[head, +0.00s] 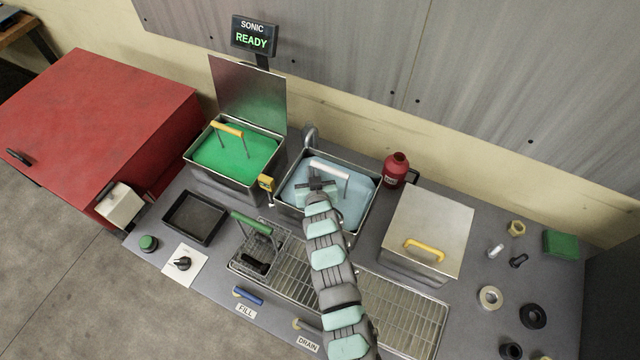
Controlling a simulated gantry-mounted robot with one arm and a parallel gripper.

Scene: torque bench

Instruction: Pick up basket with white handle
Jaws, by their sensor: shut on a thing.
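The basket's white handle (334,170) stands above the light blue liquid in the middle basin (372,205). The body of the basket is hidden by the liquid and my arm. My gripper (322,184) reaches over the basin from the front and is shut on the white handle. My wrist covers the near part of the basin, and the fingers are small, so their exact grip on the bar is hard to make out.
Left of the basin is a green-filled tank (230,160) with an orange-handled basket and raised lid. A green-handled basket (258,245) sits on the drain rack (400,310) in front. Right are a red bottle (396,170) and a yellow-handled lidded box (432,225).

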